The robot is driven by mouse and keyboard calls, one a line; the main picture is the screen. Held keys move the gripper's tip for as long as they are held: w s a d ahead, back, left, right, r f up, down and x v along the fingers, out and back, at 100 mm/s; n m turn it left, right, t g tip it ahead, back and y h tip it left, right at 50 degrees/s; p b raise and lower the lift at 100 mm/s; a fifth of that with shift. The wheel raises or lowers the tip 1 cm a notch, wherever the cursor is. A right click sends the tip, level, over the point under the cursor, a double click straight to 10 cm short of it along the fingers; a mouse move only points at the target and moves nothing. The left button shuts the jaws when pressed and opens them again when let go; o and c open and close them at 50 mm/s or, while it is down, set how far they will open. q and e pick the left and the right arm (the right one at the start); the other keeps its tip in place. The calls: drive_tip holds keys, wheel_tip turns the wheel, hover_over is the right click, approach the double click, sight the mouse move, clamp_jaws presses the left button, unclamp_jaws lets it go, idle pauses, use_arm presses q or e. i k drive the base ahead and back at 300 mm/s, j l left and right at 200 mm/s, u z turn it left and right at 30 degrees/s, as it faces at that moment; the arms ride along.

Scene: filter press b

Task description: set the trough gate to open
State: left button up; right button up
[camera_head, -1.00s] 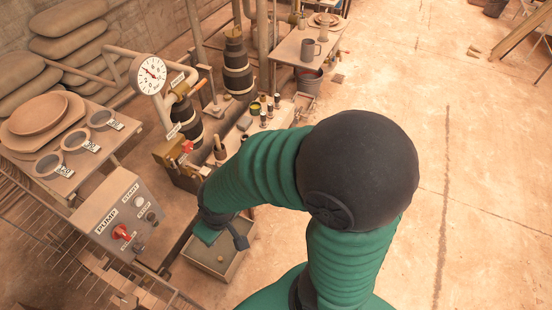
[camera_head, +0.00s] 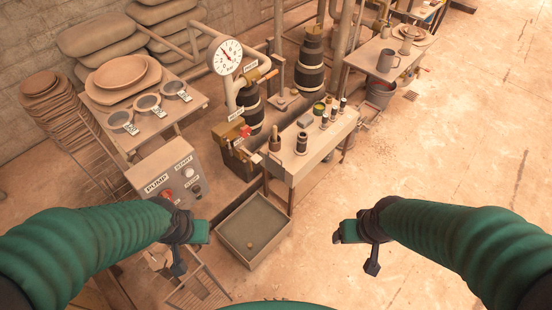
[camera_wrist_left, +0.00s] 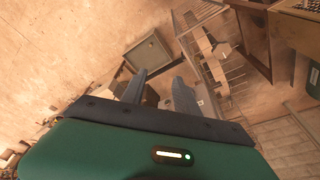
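A long trough (camera_head: 233,182) runs on the floor behind the pump box. At its back stands a brownish block (camera_head: 229,132) with a red handle (camera_head: 246,132) and a small label too small to read. An orange-handled lever (camera_head: 267,75) sits on the pipe above. I cannot tell which part is the trough gate. My left gripper (camera_head: 179,268) is in front of the pump box, apart from these parts. In the left wrist view its two fingers (camera_wrist_left: 158,88) are spread and empty. My right gripper (camera_head: 372,268) hangs over clear floor, touching nothing; its finger gap does not show.
The pump box (camera_head: 166,160) with red knob stands at left, below a table with sieves (camera_head: 147,103). A square tray (camera_head: 277,256) lies on the floor between my grippers. A bench (camera_head: 317,160) with bottles stands behind it. Floor at right is free.

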sight(276, 168)
drive_tip(key=i+l+z, duration=0.2)
drive_tip(key=i, duration=0.3)
drive_tip(key=i+l+z, duration=0.2)
drive_tip(key=i+l, duration=0.15)
drive_tip(key=i, duration=0.2)
